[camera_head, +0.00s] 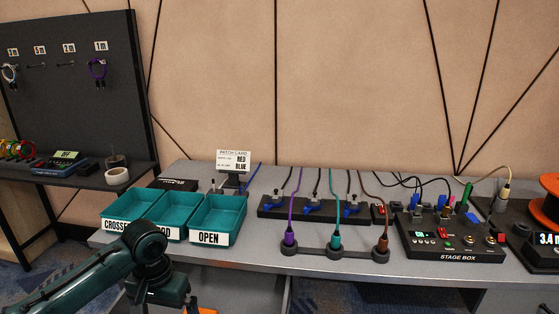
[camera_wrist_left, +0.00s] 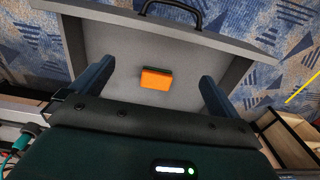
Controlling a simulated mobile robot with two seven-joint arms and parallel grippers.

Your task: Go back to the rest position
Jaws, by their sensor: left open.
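My left arm comes in from the lower left in the head view, with its hand low beside the front edge of the grey table (camera_head: 254,253). In the left wrist view my left gripper (camera_wrist_left: 156,73) is open, its two dark fingers wide apart with nothing held. It points down over an open grey drawer (camera_wrist_left: 112,45). An orange block with a dark green side (camera_wrist_left: 157,81) lies in the drawer, seen between the fingers and apart from both. My right arm and gripper do not show.
Teal trays (camera_head: 218,213) stand on the table near my left arm. A black power strip (camera_head: 268,207), coloured cables and a stage box (camera_head: 455,246) stand further right. A black pegboard (camera_head: 75,75) is at the left. The drawer's handle (camera_wrist_left: 172,8) is at its front.

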